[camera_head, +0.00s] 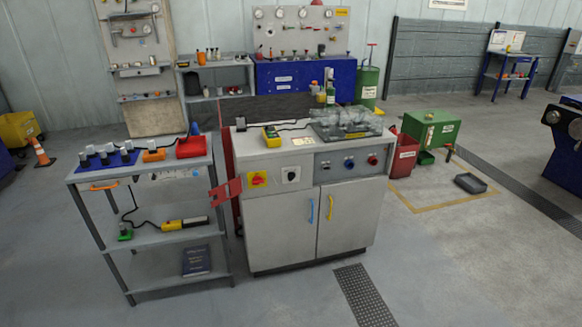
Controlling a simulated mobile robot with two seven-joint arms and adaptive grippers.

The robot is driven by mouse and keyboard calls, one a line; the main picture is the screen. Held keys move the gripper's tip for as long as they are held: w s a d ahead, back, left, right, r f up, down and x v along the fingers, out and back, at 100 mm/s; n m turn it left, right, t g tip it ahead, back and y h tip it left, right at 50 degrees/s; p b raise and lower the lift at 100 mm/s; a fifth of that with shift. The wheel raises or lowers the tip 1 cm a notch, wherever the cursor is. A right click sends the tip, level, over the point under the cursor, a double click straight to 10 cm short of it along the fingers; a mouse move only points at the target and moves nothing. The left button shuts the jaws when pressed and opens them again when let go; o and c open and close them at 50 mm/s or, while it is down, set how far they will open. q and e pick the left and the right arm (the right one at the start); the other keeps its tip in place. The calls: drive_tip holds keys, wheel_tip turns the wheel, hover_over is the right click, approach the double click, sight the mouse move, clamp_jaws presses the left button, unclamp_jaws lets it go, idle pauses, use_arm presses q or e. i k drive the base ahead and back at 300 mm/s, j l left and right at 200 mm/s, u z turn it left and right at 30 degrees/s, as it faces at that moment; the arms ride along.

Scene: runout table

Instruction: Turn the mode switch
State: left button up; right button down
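A grey cabinet (285,215) stands in the middle of the view with controls on its upper front. A black rotary knob on a white plate (291,175) looks like the mode switch; its pointer setting is too small to read. Left of it is a red knob on a yellow plate (258,180). To the right, a blue-grey panel (333,165) carries a row of small controls, including a blue one (349,163) and a red one (373,160). Neither of my grippers is in view.
A shelved cart (150,243) with tools stands close left of the cabinet. A red bracket (226,190) sits between them. Two doors with blue (312,211) and yellow (330,208) handles are below the controls. The floor in front is clear, with a dark grate (364,296).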

sight(291, 176)
drive_tip(key=i+z, duration=0.15)
drive_tip(key=i, duration=0.25)
drive_tip(key=i+j+z, duration=0.15)
drive_tip(key=i, duration=0.25)
drive_tip(key=i+j+z, duration=0.15)
drive_tip(key=i, duration=0.2)
